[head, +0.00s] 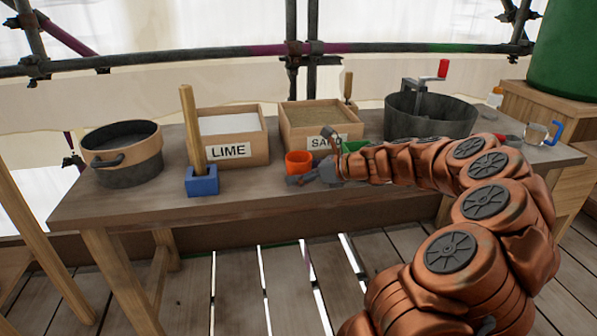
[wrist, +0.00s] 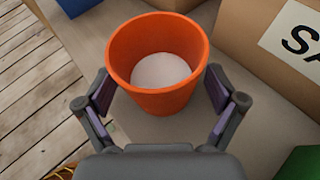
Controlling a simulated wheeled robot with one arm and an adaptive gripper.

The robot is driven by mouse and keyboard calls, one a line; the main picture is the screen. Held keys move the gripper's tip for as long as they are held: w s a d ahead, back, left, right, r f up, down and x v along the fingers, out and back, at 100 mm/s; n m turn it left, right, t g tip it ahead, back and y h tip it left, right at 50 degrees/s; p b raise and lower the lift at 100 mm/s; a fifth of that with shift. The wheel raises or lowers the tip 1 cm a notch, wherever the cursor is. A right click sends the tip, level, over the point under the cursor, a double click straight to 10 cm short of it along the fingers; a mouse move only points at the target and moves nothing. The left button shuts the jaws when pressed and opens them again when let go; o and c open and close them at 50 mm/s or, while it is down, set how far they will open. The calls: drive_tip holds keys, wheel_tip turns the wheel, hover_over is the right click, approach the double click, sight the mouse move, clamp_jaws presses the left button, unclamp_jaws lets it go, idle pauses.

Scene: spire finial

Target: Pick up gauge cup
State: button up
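An orange cup (head: 298,163), which I take to be the gauge cup, stands upright on the workbench in front of the sand box. In the wrist view the orange cup (wrist: 158,98) is seen from above, with a pale round patch inside at its bottom; I cannot tell if that is contents. My gripper (wrist: 160,90) is open, with one finger on each side of the cup's near part. Small gaps seem to show between the fingers and the cup wall. In the head view my gripper (head: 312,178) is low at the cup's right front.
A lime box (head: 237,152) and sand box (head: 325,131) stand behind. A blue block with a wooden stick (head: 202,182) and a bucket (head: 125,172) are left. A green object (head: 355,146), mixing tub (head: 430,122) and clear cup with blue handle (head: 536,133) are right.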

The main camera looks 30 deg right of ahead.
drive_tip(key=c, duration=1.1)
drive_tip(key=shift+c, duration=0.2)
